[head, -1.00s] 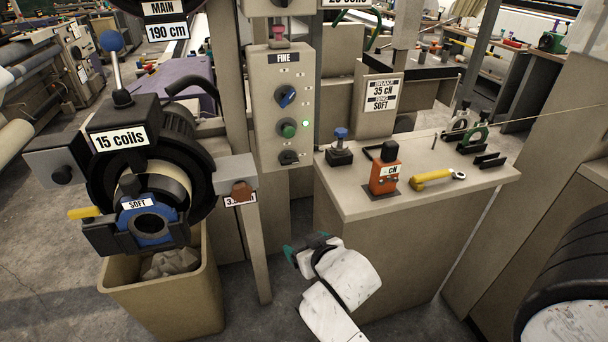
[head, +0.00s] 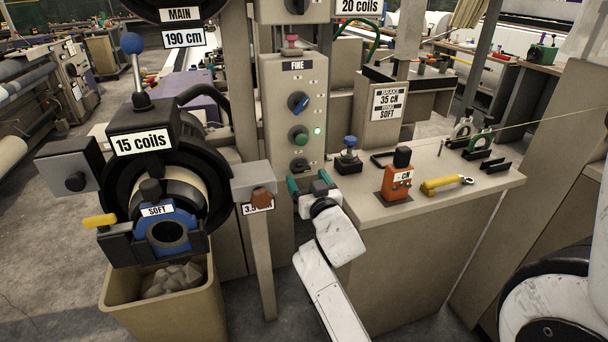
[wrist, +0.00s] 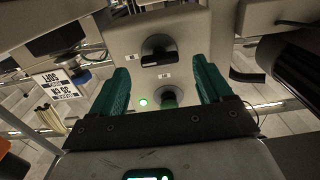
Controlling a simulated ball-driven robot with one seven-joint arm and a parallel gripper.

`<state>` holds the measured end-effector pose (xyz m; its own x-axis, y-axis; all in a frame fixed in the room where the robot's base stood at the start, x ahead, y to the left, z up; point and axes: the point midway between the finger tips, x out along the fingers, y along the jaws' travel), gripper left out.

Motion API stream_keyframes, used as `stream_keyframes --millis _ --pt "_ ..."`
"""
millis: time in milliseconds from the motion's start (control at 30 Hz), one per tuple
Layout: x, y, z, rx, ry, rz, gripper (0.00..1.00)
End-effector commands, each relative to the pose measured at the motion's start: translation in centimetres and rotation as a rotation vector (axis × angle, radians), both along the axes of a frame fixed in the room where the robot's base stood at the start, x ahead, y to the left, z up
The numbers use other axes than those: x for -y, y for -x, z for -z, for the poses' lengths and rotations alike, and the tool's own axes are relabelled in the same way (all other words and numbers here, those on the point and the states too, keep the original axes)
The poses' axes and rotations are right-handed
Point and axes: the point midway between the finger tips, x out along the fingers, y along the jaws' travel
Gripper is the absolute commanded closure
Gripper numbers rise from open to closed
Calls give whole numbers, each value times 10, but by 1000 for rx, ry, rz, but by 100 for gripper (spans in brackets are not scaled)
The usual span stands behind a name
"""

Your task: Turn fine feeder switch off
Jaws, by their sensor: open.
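The panel labelled FINE (head: 283,80) stands upright left of centre in the head view. From top to bottom it carries a blue rotary switch (head: 298,102), a green knob (head: 299,135) with a lit green lamp (head: 317,131) beside it, and a black knob (head: 299,165). My gripper (head: 308,181) is open and empty in front of the panel's lower end. In the wrist view, seen upside down, the black knob (wrist: 158,51) lies beyond the green fingertips. The lit lamp (wrist: 143,102) and green knob (wrist: 168,98) show between the fingers. The blue switch is hidden there.
Right of the panel, a counter (head: 440,205) holds an orange block (head: 396,183), a yellow tool (head: 442,184) and a blue-topped knob (head: 349,145). The feeder (head: 170,185) and a bin (head: 165,312) stand to the left. A post (head: 262,240) stands left of my gripper.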

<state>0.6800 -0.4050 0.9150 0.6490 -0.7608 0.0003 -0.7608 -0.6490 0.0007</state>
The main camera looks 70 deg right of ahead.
Motion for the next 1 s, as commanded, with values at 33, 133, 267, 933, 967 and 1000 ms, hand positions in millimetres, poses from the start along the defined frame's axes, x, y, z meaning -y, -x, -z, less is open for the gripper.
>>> stream_keyframes --millis 33,133,267,933,967,1000 --pt "6 -5 -1 1 1 1 21" --pt "14 -12 0 1 0 0 21" --pt "20 -18 0 1 -1 -1 21" --pt "21 -19 0 -1 -1 -1 55" --pt "21 -19 0 -1 -1 -1 58" --pt "21 -19 0 -1 -1 -1 62"
